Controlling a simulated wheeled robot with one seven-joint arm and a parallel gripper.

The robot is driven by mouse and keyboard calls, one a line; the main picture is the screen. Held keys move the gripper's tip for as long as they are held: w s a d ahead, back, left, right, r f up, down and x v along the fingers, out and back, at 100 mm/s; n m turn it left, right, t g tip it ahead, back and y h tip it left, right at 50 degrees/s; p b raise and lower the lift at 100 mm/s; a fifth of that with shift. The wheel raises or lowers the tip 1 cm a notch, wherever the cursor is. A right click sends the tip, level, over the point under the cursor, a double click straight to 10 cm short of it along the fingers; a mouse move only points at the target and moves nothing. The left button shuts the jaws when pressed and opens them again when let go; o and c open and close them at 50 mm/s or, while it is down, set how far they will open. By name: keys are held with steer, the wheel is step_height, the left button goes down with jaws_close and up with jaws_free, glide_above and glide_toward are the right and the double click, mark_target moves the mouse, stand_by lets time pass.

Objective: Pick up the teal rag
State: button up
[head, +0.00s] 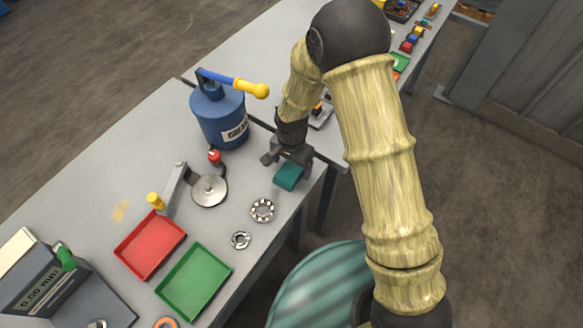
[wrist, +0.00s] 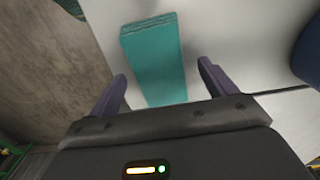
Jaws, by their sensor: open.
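The teal rag (head: 288,176) is a folded block lying on the grey table near its right edge. My gripper (head: 286,160) is just above and behind it in the head view. In the wrist view the rag (wrist: 154,58) lies ahead, and its near end reaches between the two dark fingers of my open gripper (wrist: 163,82). The fingers are apart from the rag on both sides, and nothing is held. I cannot tell how high the fingertips are above the table.
A blue grease can (head: 218,118) with a yellow-ended handle stands left of my gripper. A metal disc fixture (head: 209,190), bearing rings (head: 262,210), a red tray (head: 150,245) and a green tray (head: 194,282) are nearer. The table edge lies close right of the rag.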

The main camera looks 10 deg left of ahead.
steer(key=shift+f, duration=0.95)
steer(key=shift+c, duration=0.4)
steer(key=c, duration=1)
